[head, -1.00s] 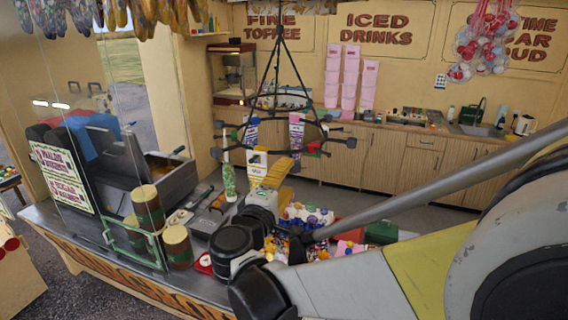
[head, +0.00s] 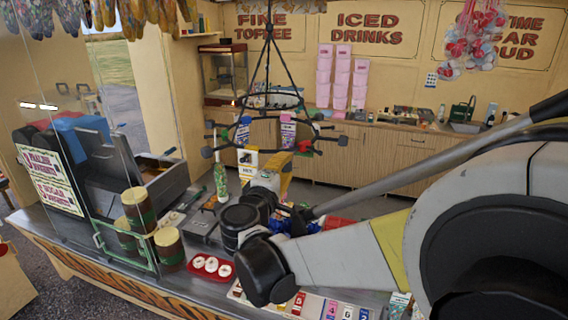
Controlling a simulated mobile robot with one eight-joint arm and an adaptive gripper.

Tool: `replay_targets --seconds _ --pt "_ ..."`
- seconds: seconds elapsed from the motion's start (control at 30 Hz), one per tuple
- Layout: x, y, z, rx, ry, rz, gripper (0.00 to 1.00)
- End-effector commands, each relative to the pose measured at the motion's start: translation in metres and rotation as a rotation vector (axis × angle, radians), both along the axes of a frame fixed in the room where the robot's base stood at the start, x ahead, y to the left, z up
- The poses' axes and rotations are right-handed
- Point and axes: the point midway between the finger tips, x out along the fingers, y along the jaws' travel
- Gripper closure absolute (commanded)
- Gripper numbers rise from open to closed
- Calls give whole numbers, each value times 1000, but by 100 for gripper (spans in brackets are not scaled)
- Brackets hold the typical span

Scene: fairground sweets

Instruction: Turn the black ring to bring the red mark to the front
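The black ring (head: 247,149) hangs level from dark rods that meet near the top of the view. Short arms with dark blocks stick out around it. A small red mark (head: 304,146) shows on its near right side, and a green patch (head: 318,117) lies farther back on the right. Packets in white, blue and purple show at the ring; I cannot tell whether they hang on it or stand behind it. My arm runs in from the right, and its white and yellow outer part reaches up below the ring. I cannot make out my gripper's fingers or any contact with the ring.
The counter below holds a red tray (head: 197,269) with white rounds, brown and green tins (head: 170,247), a green-framed glass screen (head: 100,240) and number cards (head: 346,311). A green bottle (head: 221,180) stands left below the ring. Wooden cupboards (head: 390,160) line the back.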

Motion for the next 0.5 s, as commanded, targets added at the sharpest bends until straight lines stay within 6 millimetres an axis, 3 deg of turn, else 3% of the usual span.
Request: replay_targets --seconds 0.17,0.5 --pt "0 3 0 0 0 1 87" --pt "-2 40 -1 0 0 3 88"
